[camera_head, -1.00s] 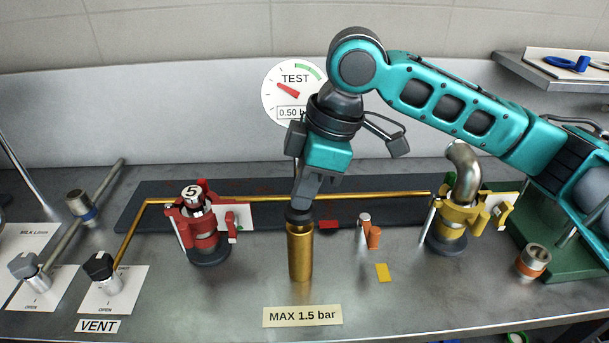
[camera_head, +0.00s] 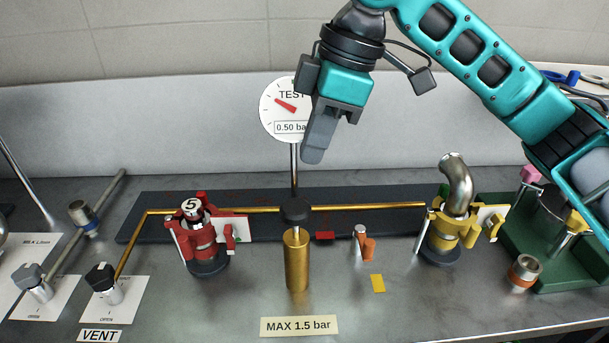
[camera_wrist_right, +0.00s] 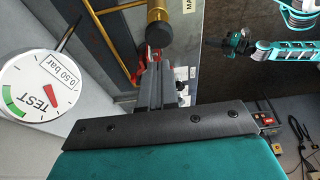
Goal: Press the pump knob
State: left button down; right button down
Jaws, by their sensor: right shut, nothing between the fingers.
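The pump is an upright brass cylinder (camera_head: 297,262) with a black knob (camera_head: 295,212) on top, raised a little above the brass on a short stem. My right gripper (camera_head: 313,155) is shut and empty, pointing down. It is above the knob and slightly right of it, with a clear gap. In the right wrist view the shut fingers (camera_wrist_right: 150,85) point toward the brass pump body (camera_wrist_right: 158,30). A teal arm, seemingly my left, shows there with its small dark gripper (camera_wrist_right: 213,42); its jaws are too small to read.
The round TEST gauge (camera_head: 286,110) reads 0.50 bar behind my right gripper. A red coupling (camera_head: 205,240) stands left of the pump, a yellow one (camera_head: 443,236) right. A MAX 1.5 bar label (camera_head: 299,326) lies in front. Two valve handles are at left.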

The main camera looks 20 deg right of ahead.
jog(key=shift+v, duration=1.5)
notch_tip(320, 180, up, 3)
jog(key=b, duration=0.5)
jog(key=shift+s, duration=0.1)
